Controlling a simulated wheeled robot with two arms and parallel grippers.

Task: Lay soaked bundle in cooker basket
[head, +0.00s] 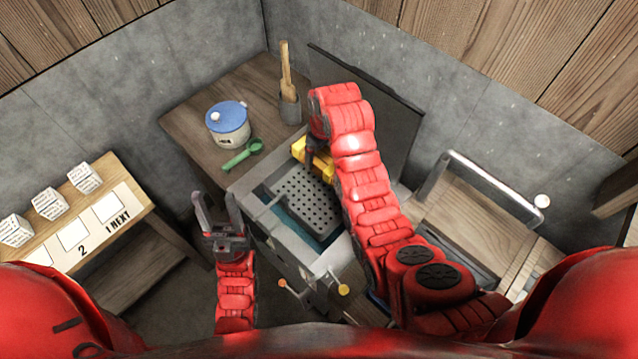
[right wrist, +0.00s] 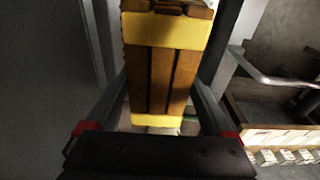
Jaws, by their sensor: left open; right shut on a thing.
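The bundle (right wrist: 160,80) is brown wooden strips with a yellow band at each end. My right gripper (right wrist: 165,95) is shut on it, one finger on each side. In the head view, yellow parts of the bundle (head: 320,164) show beside my right gripper (head: 313,150), over the back part of the cooker; my arm hides the rest. The cooker basket (head: 305,197) is a dark perforated tray inside the grey cooker (head: 277,230), its right side partly covered by my arm. My left gripper (head: 217,202) is open and empty, left of the cooker.
A dark upright panel (head: 395,115) is behind my right arm. A low shelf (head: 110,220) with white cubes is at left.

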